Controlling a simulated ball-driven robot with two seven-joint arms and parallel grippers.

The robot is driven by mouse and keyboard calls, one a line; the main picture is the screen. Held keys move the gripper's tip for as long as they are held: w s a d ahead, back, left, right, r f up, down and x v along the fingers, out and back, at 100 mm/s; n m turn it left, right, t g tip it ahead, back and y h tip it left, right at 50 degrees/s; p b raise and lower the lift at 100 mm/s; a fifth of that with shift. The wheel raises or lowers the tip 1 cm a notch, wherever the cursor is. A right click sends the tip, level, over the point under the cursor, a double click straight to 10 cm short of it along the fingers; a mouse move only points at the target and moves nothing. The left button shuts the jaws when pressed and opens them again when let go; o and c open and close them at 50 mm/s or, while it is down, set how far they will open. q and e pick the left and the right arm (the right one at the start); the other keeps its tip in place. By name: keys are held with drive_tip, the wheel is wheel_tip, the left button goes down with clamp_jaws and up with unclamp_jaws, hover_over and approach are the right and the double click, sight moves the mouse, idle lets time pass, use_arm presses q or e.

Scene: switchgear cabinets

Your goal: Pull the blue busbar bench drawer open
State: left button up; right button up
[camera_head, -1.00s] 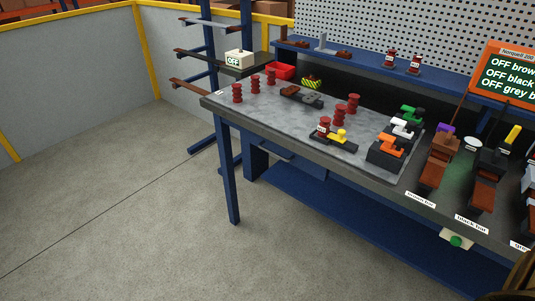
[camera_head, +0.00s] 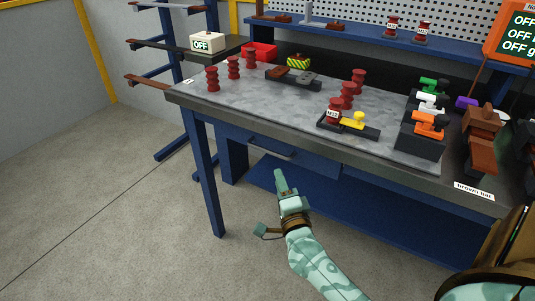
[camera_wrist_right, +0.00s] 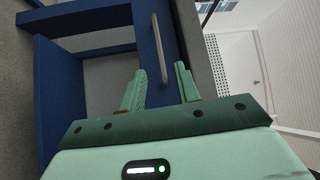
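The blue drawer (camera_head: 312,164) sits under the grey bench top and looks shut. Its grey bar handle (camera_head: 270,151) is on the drawer front. In the right wrist view, the handle (camera_wrist_right: 163,50) runs lengthwise on the blue drawer front (camera_wrist_right: 148,28). My right gripper (camera_head: 281,182) is in front of and below the handle in the head view. In the right wrist view its two fingers (camera_wrist_right: 160,86) are apart with nothing between them. The handle lies ahead of the fingertips, not touching as far as I can see. My left gripper is not in view.
The bench top (camera_head: 225,100) carries red insulators (camera_head: 347,95), clamps and an orange-handled fixture (camera_head: 430,125). A blue bench leg (camera_head: 203,175) stands left of my right gripper. A blue lower shelf (camera_head: 345,210) lies beneath. The floor (camera_head: 120,200) in front is clear.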

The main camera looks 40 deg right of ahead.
sight(269, 152)
drive_tip(key=b+x, duration=0.1)
drive_tip(key=x, duration=1)
drive_tip(key=shift+w+d+f+b, duration=0.1)
drive_tip(key=shift+w+b, duration=0.2)
drive_tip(key=shift+w, duration=0.05)
drive_tip(key=shift+c, duration=0.2)
clamp_jaws()
